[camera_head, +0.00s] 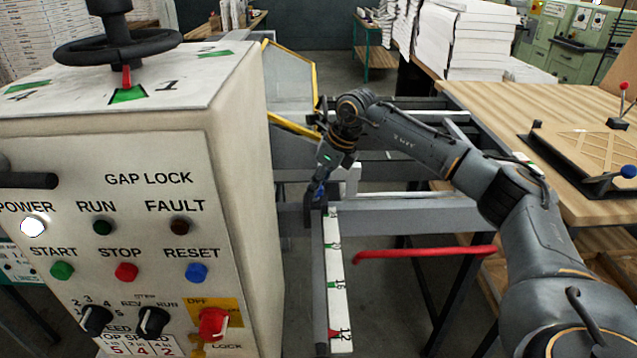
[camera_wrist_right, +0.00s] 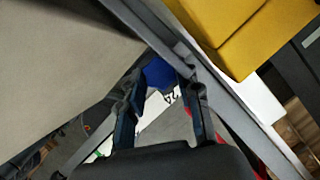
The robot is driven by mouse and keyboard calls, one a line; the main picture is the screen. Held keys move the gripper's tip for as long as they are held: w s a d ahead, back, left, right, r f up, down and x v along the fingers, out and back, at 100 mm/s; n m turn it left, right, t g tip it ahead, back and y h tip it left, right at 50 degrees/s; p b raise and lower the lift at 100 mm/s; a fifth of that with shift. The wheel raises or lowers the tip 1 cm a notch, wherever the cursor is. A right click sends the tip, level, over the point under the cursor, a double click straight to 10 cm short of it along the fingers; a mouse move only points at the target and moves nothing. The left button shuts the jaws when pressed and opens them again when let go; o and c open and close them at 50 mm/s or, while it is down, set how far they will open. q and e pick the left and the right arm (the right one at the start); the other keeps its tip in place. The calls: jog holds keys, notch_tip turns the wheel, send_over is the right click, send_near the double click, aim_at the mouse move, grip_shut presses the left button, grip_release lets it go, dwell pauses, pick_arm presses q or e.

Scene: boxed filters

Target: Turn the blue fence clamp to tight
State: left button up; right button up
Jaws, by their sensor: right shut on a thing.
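The blue fence clamp (camera_wrist_right: 159,74) shows between the fingertips of my right gripper (camera_wrist_right: 160,92) in the right wrist view. The fingers are shut on it. In the head view my right gripper (camera_head: 318,190) reaches down to the far end of the white scale rail (camera_head: 338,290), and the fingers mostly hide the clamp there. I cannot tell the clamp's turn angle. My left gripper is not in view.
A grey control cabinet (camera_head: 150,150) with buttons and a handwheel (camera_head: 118,46) stands close on the left. A red bar (camera_head: 425,252) juts out right of the rail. A yellow-edged guard (camera_head: 290,85) stands behind. A wooden table (camera_head: 500,105) is at right.

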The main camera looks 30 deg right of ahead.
jog(key=shift+m, duration=0.7)
jog(key=shift+a+m+t+h+b, duration=0.15)
jog(key=shift+m+t+h+b, duration=0.35)
jog(key=shift+m, duration=0.7)
jog(key=m+h, duration=0.1)
jog(key=m, duration=0.1)
jog(key=m+h, duration=0.1)
jog(key=m, duration=0.1)
jog(key=m+b, duration=0.1)
jog(key=m, duration=0.1)
jog(key=shift+a+g+h, duration=0.25)
jog(key=shift+g+h, duration=0.05)
jog(key=shift+h, duration=0.1)
jog(key=m, duration=0.2)
jog(key=m+h+b, duration=0.1)
jog(key=m, duration=0.1)
jog(key=shift+w+a+m+g, duration=0.1)
jog(key=shift+w+m+g, duration=0.05)
jog(key=shift+m+g, duration=0.2)
jog(key=shift+r+m+g+h, duration=0.1)
jog(key=shift+m+g+h, duration=0.55)
jog(key=shift+m, duration=1)
jog(key=o, duration=0.9)
